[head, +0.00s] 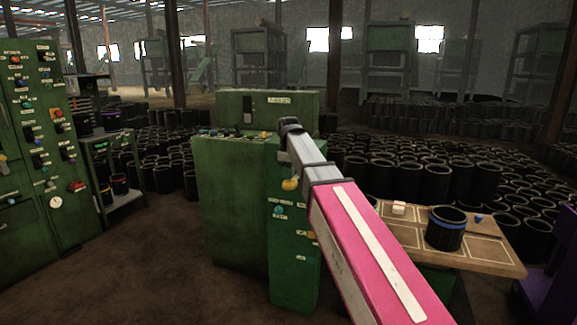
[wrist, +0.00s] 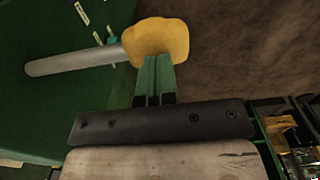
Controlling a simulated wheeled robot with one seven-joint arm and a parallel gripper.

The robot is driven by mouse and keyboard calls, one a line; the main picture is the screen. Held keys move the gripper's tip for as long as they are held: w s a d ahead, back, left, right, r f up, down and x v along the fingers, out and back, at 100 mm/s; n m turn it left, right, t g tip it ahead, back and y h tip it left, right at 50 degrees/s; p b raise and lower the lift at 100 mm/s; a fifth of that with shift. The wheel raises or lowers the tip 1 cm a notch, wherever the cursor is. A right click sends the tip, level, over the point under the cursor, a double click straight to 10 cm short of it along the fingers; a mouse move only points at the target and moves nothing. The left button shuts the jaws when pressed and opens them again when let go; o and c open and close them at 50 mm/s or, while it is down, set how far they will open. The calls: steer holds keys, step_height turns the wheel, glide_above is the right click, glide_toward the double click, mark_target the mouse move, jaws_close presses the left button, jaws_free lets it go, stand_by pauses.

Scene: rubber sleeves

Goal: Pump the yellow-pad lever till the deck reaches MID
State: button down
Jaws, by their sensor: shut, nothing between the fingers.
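The yellow pad (wrist: 156,40) is a rounded lump at the end of a grey lever rod (wrist: 75,62) in the wrist view. The rod runs left across a green machine face. My gripper (wrist: 155,60) is shut and empty, its green fingertips at the pad's near edge; I cannot tell whether they touch it. In the head view the yellow pad (head: 290,184) shows beside my arm, at the front of the green machine (head: 230,190). My gripper is hidden there. I cannot make out the deck or a MID mark.
A board-topped table (head: 490,256) at right holds a black sleeve with a blue band (head: 445,230) and a small pale block (head: 398,208). A green control cabinet (head: 40,150) stands left. Many black sleeves fill the floor behind. Open floor lies between cabinet and machine.

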mark_target(288, 181)
steer(key=shift+f, duration=0.35)
steer(key=shift+s+f+t+h, duration=0.2)
steer(key=shift+f+t, duration=0.3)
steer(key=shift+f, duration=0.05)
steer(key=shift+s+f+t+h, duration=0.15)
steer(key=shift+f+t+h, duration=0.05)
steer(key=shift+f+t, duration=0.3)
steer(key=shift+w+f, duration=0.15)
steer(key=shift+f, duration=0.55)
step_height(288, 181, down, 7)
steer(key=w+t+h, duration=0.1)
steer(key=t, duration=0.1)
steer(key=shift+d+t, duration=0.15)
steer(key=shift+t, duration=0.25)
steer(key=shift+f, duration=0.25)
